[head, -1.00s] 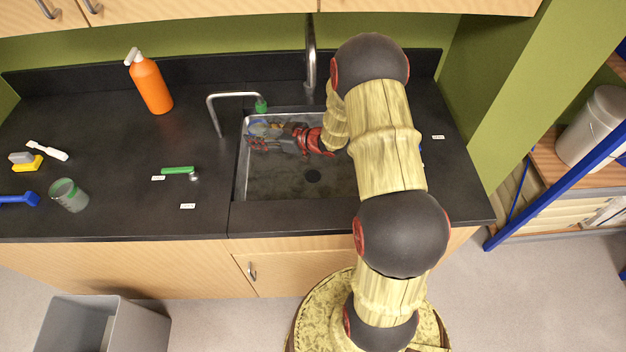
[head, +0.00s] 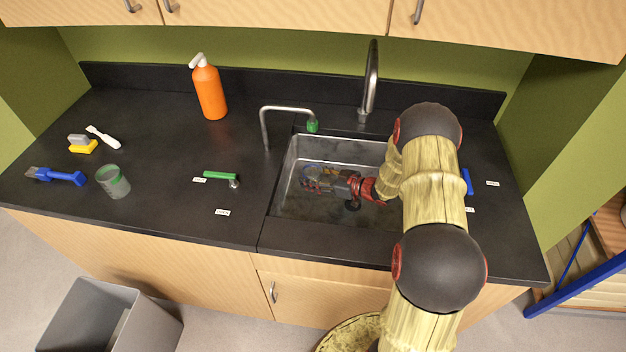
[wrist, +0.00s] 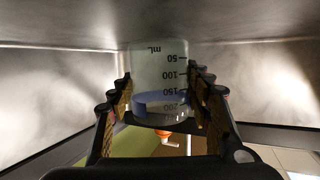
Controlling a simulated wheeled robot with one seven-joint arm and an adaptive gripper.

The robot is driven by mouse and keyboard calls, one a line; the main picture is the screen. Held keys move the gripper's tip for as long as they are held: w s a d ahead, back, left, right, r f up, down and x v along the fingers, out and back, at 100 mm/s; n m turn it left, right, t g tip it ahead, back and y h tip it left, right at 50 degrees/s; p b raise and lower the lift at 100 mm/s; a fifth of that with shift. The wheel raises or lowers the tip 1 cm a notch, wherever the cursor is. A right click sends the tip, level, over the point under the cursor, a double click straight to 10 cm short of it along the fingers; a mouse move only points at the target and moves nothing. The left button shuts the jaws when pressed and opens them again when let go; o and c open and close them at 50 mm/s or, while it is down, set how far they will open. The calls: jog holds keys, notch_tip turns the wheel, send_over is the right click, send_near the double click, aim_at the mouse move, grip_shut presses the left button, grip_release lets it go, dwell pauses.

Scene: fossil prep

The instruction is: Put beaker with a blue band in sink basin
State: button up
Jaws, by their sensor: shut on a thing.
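The clear beaker with a blue band (wrist: 160,68) is between my gripper's fingers (wrist: 163,98), and its mL scale reads upside down in the wrist view. My gripper (head: 310,180) is shut on it, inside the sink basin (head: 283,190) near its left side. In the head view the beaker is mostly hidden by the gripper, with only a bluish trace showing. I cannot tell whether the beaker touches the basin floor.
A tall tap (head: 371,80) stands behind the basin, and a thin bent spout with a green tip (head: 290,108) is at its back left. An orange bottle (head: 210,93), a green-banded beaker (head: 114,182), a green-handled tool (head: 220,176) and brushes lie left on the counter.

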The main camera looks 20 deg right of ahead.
aim_at(321, 178)
jog(key=shift+f, duration=0.25)
jog(key=shift+f, duration=0.15)
jog(key=o, duration=1)
jog(key=shift+o, duration=0.8)
jog(key=shift+r, duration=0.2)
jog(key=shift+s+d+r, duration=0.15)
jog(key=shift+s+d, duration=0.05)
jog(key=p+v, duration=0.2)
jog(key=v, duration=0.5)
